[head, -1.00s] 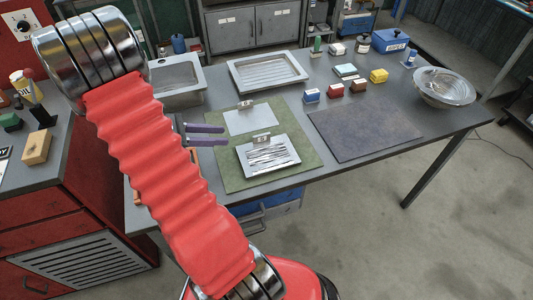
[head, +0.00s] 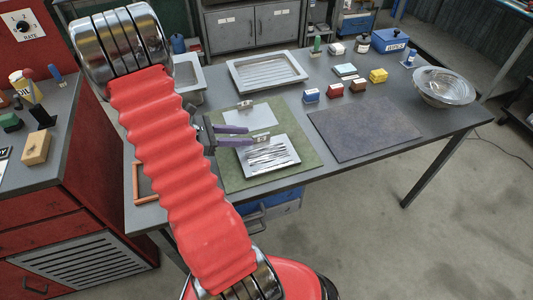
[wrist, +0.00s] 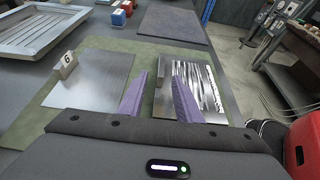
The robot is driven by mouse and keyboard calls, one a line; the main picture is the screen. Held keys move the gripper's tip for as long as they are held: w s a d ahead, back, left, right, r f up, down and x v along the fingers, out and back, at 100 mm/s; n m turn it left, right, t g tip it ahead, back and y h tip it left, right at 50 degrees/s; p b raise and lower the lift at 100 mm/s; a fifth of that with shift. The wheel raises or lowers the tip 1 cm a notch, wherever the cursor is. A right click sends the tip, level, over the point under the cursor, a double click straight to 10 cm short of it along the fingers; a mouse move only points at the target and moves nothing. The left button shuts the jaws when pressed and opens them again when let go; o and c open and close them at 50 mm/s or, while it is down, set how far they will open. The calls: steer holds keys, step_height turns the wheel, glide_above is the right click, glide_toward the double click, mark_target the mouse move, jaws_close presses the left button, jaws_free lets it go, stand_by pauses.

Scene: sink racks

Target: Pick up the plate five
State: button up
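The striped, shiny plate (head: 270,155) lies on the green mat at the near side in the head view. Its small upright tag (head: 262,139) is too small to read surely. It also shows at the right in the wrist view (wrist: 190,88). A plain grey plate (head: 250,116) lies beyond it; its tag reads 6 in the wrist view (wrist: 68,62). The right finger overlaps the striped plate's left edge in that view; contact cannot be told.
The green mat (head: 222,180) lies on a grey table beside a dark mat (head: 362,128). An orange frame (head: 136,185) lies at the left edge.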

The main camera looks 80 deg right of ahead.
mark_target(256, 136)
steer(key=shift+s, duration=0.1)
steer(key=shift+x, duration=2.6)
jaws_close()
